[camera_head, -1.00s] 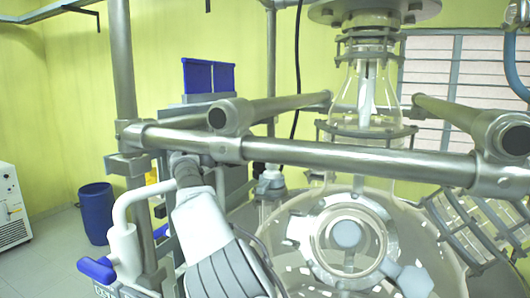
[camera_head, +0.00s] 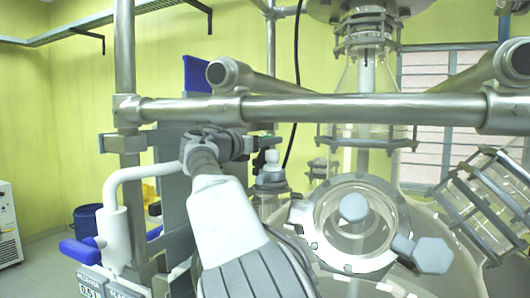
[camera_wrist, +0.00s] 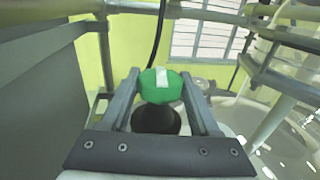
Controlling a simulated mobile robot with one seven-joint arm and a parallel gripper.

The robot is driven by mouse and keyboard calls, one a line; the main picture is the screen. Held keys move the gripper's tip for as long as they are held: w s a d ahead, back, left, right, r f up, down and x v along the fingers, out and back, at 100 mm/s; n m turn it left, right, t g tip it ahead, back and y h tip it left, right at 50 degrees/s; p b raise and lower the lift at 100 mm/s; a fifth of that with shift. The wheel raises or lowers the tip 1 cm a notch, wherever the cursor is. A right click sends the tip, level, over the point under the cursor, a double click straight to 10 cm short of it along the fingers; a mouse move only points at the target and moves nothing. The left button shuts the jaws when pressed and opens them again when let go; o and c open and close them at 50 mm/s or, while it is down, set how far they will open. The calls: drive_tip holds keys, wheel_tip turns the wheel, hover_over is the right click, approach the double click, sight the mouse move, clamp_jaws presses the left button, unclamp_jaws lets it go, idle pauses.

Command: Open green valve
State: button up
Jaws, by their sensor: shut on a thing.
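The green valve (camera_wrist: 153,88) is a round green knob with a pale strip across its top, above a dark round part. In the wrist view it sits between the two fingers of my gripper (camera_wrist: 160,84), which are shut on it. In the head view my arm reaches forward beneath the steel crossbar, and my gripper (camera_head: 262,142) is small and partly hidden there. The valve itself is hard to make out in that view.
A steel crossbar (camera_head: 330,108) runs above my arm. The glass reactor vessel (camera_head: 440,225) with a round port (camera_head: 355,218) stands to the right. A white pipe with a blue handle (camera_head: 80,250) is at the left. A black cable (camera_wrist: 158,40) hangs behind the valve.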

drive_tip(key=n+y+b, duration=0.1)
drive_tip(key=n+t+y+b, duration=0.1)
drive_tip(key=y+b, duration=0.1)
drive_tip(key=shift+d+f+t, duration=0.2)
drive_tip(key=shift+f+t, duration=0.05)
drive_tip(key=shift+t, duration=0.05)
drive_tip(key=shift+a+r+n+t+y+b, duration=0.15)
drive_tip(key=shift+n+y+b, duration=0.1)
drive_tip(key=shift+n+y, duration=0.35)
drive_tip(key=shift+r+n+t+y+b, duration=0.15)
drive_tip(key=shift+n+y, duration=0.25)
drive_tip(key=shift+y, duration=0.4)
drive_tip(key=o, duration=1.1)
drive_tip(key=m+h+p, duration=0.1)
drive_tip(key=m+g+h+p, duration=0.1)
drive_tip(key=h+p, duration=0.1)
drive_tip(key=shift+a+r, duration=0.2)
drive_tip(key=m+h+p, duration=0.1)
drive_tip(key=h+p, duration=0.1)
drive_tip(key=p, duration=0.1)
drive_tip(key=shift+d+m+g, duration=0.1)
drive_tip(key=shift+m+g, duration=0.2)
drive_tip(key=shift+g, duration=0.1)
drive_tip(key=shift+m+g+h+p, duration=0.35)
drive_tip(key=shift+h+p, duration=0.35)
drive_tip(key=shift+p, duration=0.5)
